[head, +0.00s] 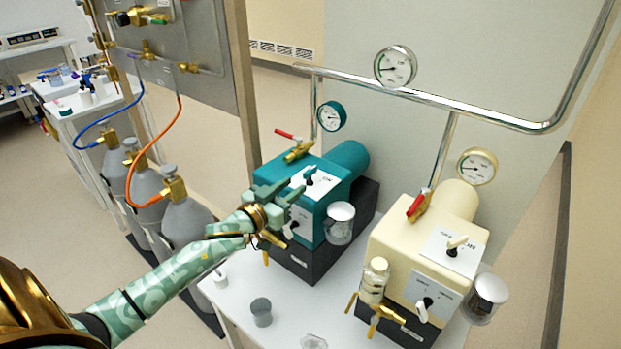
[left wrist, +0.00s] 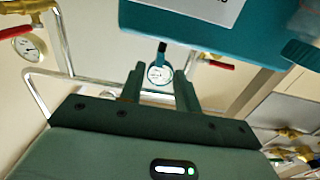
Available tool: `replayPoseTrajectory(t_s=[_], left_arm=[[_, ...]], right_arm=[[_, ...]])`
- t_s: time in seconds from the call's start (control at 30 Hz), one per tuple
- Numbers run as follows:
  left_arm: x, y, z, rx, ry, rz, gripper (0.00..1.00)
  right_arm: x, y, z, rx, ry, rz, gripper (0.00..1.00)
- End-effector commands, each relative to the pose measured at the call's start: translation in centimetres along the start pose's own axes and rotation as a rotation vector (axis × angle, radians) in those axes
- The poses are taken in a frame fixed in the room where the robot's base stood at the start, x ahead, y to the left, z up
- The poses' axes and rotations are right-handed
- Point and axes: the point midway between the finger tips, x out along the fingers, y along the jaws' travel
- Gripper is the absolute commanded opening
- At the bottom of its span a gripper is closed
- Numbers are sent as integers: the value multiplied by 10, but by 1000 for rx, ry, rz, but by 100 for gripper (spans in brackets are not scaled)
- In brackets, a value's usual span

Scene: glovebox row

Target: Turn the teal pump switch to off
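The teal pump (head: 350,160) stands on a dark base at the back of the white bench. Its top carries a white plate with a small toggle switch (head: 309,179); I cannot clearly tell which way it is set. A second white plate with a knob (head: 291,229) is on its front, partly behind my gripper. My left gripper (head: 290,191) is open and empty, just left of the top plate. In the left wrist view its fingers (left wrist: 159,73) are apart, with the teal pump body (left wrist: 190,25) above them. My right gripper is not in view.
A cream pump (head: 410,240) with similar switches stands to the right. A glass jar (head: 341,224) hangs at the teal pump's front. A red-handled valve (head: 299,150) and gauge (head: 332,116) are behind. Grey cylinders (head: 188,222) stand left. A grey cup (head: 261,311) is on the bench.

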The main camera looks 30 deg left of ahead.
Motion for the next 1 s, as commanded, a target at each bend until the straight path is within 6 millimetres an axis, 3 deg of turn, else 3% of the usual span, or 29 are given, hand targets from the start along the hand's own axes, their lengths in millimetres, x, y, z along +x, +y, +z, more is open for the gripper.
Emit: replayPoseTrajectory(t_s=[0.1,0.3,0.5,0.73,0.77,0.87,1.0], left_arm=[[31,-1,3,2,0,-1,33],[65,-1,3,1,-1,-1,33],[78,0,1,0,-2,-1,33],[79,0,1,0,-2,-1,33],[79,0,1,0,-2,-1,30],[79,0,1,0,-2,-1,2],[79,0,1,0,-2,-1,0]], right_arm=[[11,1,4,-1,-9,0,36],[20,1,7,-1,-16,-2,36],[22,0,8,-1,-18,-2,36],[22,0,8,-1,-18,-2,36],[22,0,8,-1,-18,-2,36],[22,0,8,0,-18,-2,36],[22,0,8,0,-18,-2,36]])
